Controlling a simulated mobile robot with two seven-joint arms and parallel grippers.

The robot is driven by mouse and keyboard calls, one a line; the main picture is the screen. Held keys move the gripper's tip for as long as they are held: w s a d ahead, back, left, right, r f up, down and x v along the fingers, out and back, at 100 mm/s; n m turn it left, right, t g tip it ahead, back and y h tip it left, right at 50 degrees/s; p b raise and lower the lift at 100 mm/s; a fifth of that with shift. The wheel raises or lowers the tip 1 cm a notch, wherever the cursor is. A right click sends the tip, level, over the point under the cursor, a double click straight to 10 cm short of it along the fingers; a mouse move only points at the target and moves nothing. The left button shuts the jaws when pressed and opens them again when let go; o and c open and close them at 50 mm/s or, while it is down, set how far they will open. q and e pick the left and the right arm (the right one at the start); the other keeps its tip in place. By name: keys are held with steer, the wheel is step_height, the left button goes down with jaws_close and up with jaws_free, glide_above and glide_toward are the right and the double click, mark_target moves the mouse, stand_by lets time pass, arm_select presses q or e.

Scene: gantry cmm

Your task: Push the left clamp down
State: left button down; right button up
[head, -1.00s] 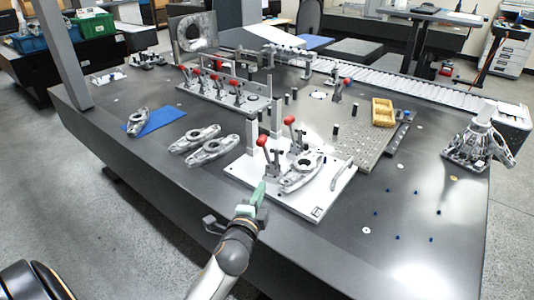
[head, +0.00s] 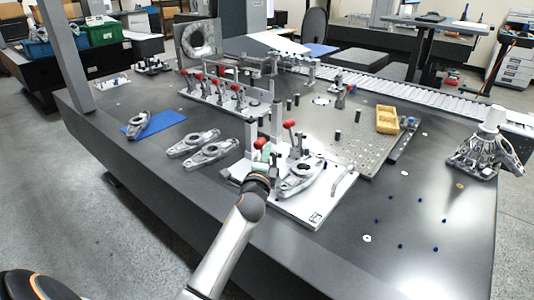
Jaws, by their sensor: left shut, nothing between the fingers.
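A white fixture plate (head: 318,211) lies on the dark table and holds a metal casting (head: 300,179). The left clamp (head: 260,143) stands at the plate's left side, with its red handle tip up. The right clamp (head: 290,125) also has its red handle up. My left gripper (head: 263,156), with green fingers, is shut and empty. It is right at the left clamp, just below the red tip in the picture, and hides the clamp's lower part. I cannot tell whether it touches the handle. My right gripper is not in view.
Two loose castings (head: 212,152) lie left of the plate. Behind is a fixture row (head: 222,101) with several red-handled clamps. The table's front left is clear.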

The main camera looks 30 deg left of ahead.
arm_select(q)
steer(key=shift+a, duration=0.1)
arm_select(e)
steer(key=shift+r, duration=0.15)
arm_select(q)
steer(key=shift+a+n+p, duration=0.2)
steer(key=shift+n+p, duration=0.1)
steer(key=shift+p, duration=0.15)
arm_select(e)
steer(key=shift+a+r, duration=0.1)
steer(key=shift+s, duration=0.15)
